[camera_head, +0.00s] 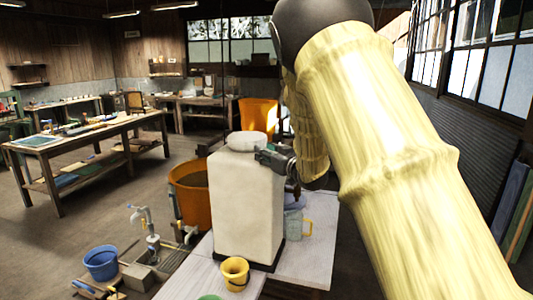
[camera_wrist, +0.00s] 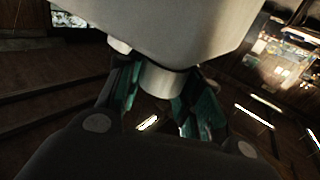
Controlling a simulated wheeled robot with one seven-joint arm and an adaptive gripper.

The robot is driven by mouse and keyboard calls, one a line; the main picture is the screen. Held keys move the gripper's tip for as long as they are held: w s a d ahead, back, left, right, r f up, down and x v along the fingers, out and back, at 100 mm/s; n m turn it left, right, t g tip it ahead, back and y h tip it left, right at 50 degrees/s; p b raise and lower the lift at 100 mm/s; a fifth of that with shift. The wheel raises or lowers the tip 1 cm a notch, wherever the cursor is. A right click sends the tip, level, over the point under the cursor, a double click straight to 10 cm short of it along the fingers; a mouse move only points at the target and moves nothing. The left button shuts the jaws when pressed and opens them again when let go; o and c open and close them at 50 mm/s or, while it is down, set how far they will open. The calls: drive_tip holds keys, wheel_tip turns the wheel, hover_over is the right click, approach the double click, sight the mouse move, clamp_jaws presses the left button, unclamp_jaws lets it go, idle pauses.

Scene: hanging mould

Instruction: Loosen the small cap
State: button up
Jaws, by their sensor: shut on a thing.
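A tall pale block-shaped mould (camera_head: 245,205) stands upright on the table, with a wide round lid (camera_head: 246,141) on top. My gripper (camera_head: 272,157) is at the block's upper right edge. In the wrist view, the block's pale underside or side (camera_wrist: 165,25) fills the top, and a short round grey-white small cap (camera_wrist: 162,80) sticks out from it. My gripper (camera_wrist: 160,98) has its green-padded fingers on both sides of this small cap and is shut on it. The small cap cannot be made out in the head view.
The pale table (camera_head: 315,235) carries a yellow cup (camera_head: 235,273) in front of the block and a clear jug (camera_head: 294,224) to its right. An orange tub (camera_head: 190,190) is behind left. A blue bucket (camera_head: 101,263) stands on the floor.

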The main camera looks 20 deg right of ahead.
drive_tip(key=n+g+y+p, duration=0.1)
drive_tip(key=n+g+y, duration=0.1)
drive_tip(key=n+y, duration=0.1)
drive_tip(key=n+g+y+p, duration=0.1)
drive_tip(key=n+g+y, duration=0.2)
drive_tip(key=y, duration=0.1)
drive_tip(key=shift+d+y+p, duration=0.15)
drive_tip(key=shift+y+p, duration=0.2)
drive_tip(key=shift+y, duration=0.05)
drive_tip(key=n+g+y, duration=0.2)
drive_tip(key=n+g, duration=0.1)
drive_tip(key=g, duration=0.1)
drive_tip(key=shift+y, duration=0.4)
drive_tip(key=shift+n+g+y, duration=0.5)
drive_tip(key=shift+n+g, duration=0.7)
drive_tip(key=shift+g, duration=0.6)
drive_tip(key=o, duration=1)
drive_tip(key=shift+o, duration=0.2)
drive_tip(key=v, duration=1.2)
